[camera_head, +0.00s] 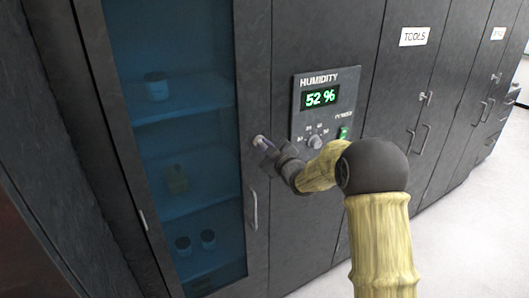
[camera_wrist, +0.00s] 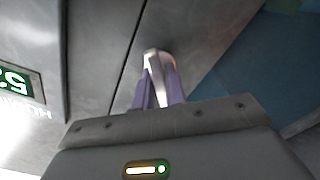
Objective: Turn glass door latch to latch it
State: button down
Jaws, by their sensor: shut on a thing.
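The glass door (camera_head: 185,120) is a dark-framed cabinet door with a blue pane, and it looks closed. Its latch (camera_wrist: 152,62) is a small metal piece with a round base at the door's edge, by the seam. My gripper (camera_head: 265,146) reaches it from the right in the head view. In the wrist view the purple fingers of my gripper (camera_wrist: 158,88) are shut on the latch's lever, one on each side. In the head view the fingers mostly hide the latch. The exact turn of the latch is hard to tell.
A humidity panel (camera_head: 327,105) reading 52 % with a knob (camera_head: 315,142) and a green switch (camera_head: 343,133) sits just right of my gripper. A door handle (camera_head: 253,209) is below the latch. Tool cabinets (camera_head: 418,80) stand at the right, beside clear floor (camera_head: 470,225).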

jog(key=m, duration=0.3)
jog(key=shift+f+m+b, duration=0.15)
jog(key=shift+m+b, duration=0.25)
jog(key=shift+m, duration=1.8)
jog(key=c, duration=1.5)
grip_release()
jog(key=shift+w, duration=0.1)
jog(key=shift+o, duration=0.2)
jog(key=shift+d, duration=0.1)
jog(key=b+v, duration=0.3)
jog(key=v, duration=1.4)
jog(key=shift+s+b, duration=0.25)
jog(key=shift+b, duration=0.1)
